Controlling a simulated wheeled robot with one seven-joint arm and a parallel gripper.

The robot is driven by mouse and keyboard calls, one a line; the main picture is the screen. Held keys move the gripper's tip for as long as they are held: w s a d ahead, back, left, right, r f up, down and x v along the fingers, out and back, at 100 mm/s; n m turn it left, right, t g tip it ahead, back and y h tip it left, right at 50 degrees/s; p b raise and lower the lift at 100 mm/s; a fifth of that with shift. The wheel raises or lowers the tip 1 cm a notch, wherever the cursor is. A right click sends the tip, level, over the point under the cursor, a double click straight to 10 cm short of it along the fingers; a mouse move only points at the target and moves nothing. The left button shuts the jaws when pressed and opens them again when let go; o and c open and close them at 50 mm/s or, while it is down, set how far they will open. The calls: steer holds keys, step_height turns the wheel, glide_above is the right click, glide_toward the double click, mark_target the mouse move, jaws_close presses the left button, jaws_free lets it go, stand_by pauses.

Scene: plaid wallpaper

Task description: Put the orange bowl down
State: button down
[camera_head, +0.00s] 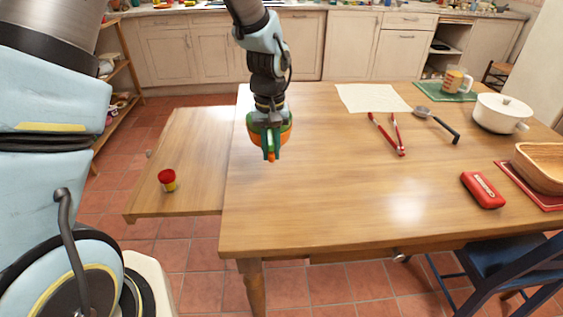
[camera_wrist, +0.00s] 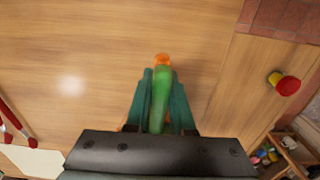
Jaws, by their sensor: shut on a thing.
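The orange bowl (camera_head: 287,132) shows in the head view as orange patches on both sides of my gripper (camera_head: 271,150), with green along its top. My gripper is shut on it and points down over the left part of the big table. The gripper hides much of the bowl. In the wrist view, a green piece with an orange tip (camera_wrist: 162,60) lies between the teal fingers of my gripper (camera_wrist: 162,85). The bowl's full outline does not show there. It appears held above the tabletop; the exact height I cannot tell.
The big wooden table (camera_head: 330,210) is clear at its front and middle. Red-handled tongs (camera_head: 385,132), a cloth (camera_head: 372,98), a red case (camera_head: 483,190) and a white pot (camera_head: 500,113) stand further right. A red-lidded jar (camera_head: 167,180) stands on the lower table at left.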

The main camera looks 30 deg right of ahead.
mark_target(270, 138)
steer(key=shift+f+p, duration=0.55)
steer(key=shift+f, duration=2.7)
steer(key=c, duration=0.8)
jaws_free()
step_height(270, 138, up, 12)
steer(key=shift+r+b, duration=0.1)
steer(key=shift+b, duration=1.15)
steer(key=w+a+r+n, duration=0.1)
steer(key=w+a, duration=0.1)
steer(key=a, duration=0.6)
steer(key=w+a+r+n, duration=0.1)
steer(key=w+a, duration=0.2)
steer(key=a, duration=0.5)
steer(key=shift+n+t, duration=0.8)
steer(key=shift+n, duration=0.1)
steer(key=s+a, duration=0.1)
steer(key=a, duration=0.4)
steer(key=s+a, duration=0.1)
steer(key=a, duration=0.5)
steer(key=s+a, duration=0.2)
steer(key=a, duration=0.4)
steer(key=shift+s+a+r, duration=0.1)
steer(key=shift+a+r, duration=0.15)
